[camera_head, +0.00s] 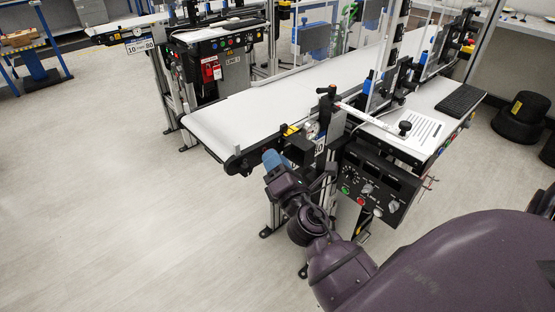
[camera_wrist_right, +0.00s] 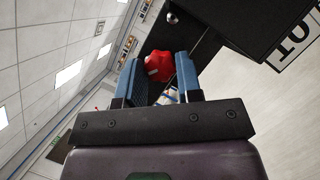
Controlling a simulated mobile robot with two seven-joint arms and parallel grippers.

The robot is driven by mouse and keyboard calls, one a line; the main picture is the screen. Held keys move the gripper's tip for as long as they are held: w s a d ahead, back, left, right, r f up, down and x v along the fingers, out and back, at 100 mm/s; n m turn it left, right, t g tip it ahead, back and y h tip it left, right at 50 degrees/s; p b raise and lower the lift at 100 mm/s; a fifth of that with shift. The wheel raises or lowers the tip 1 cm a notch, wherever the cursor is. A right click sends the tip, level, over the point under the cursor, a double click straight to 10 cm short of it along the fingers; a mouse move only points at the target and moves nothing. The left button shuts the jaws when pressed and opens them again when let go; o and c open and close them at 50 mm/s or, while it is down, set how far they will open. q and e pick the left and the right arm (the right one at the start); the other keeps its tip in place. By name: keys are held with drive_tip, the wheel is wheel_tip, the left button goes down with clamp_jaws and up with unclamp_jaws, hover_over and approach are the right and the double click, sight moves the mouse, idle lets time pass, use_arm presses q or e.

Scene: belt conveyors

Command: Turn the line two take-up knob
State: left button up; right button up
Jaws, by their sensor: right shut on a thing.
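A red lobed knob (camera_wrist_right: 158,66) sits between the two blue fingers of my right gripper (camera_wrist_right: 161,76) in the right wrist view. The fingers are closed on it from both sides. In the head view my right gripper (camera_head: 271,159) is at the near end of the closer conveyor (camera_head: 245,105), beside its frame and just below belt height. The knob is hidden there behind the gripper and the frame. My left gripper is not in view.
A control panel (camera_head: 372,186) with buttons and dials hangs right of my right gripper. A white side shelf (camera_head: 415,125) carries a black keyboard (camera_head: 461,100). A second conveyor (camera_head: 212,33) stands behind. The floor (camera_head: 110,190) at left is clear.

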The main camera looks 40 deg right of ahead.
use_arm(q)
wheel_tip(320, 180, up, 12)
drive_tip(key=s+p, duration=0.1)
drive_tip(key=p, duration=1.2)
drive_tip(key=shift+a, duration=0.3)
use_arm(e)
drive_tip(key=shift+d+r+m+g+y, duration=0.15)
drive_tip(key=shift+m+g+y, duration=0.8)
drive_tip(key=shift+m, duration=2.4)
drive_tip(key=shift+a+r+m+g+y, duration=0.15)
drive_tip(key=shift+m+g+y, duration=0.75)
drive_tip(key=shift+m, duration=2.4)
drive_tip(key=shift+d+r+m+g+y, duration=0.15)
drive_tip(key=shift+m+g+y, duration=0.2)
drive_tip(key=shift+m+g, duration=2.05)
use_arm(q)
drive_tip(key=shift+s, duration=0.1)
use_arm(e)
drive_tip(key=shift+m+t, duration=0.95)
drive_tip(key=shift+m, duration=0.1)
drive_tip(key=o, duration=0.9)
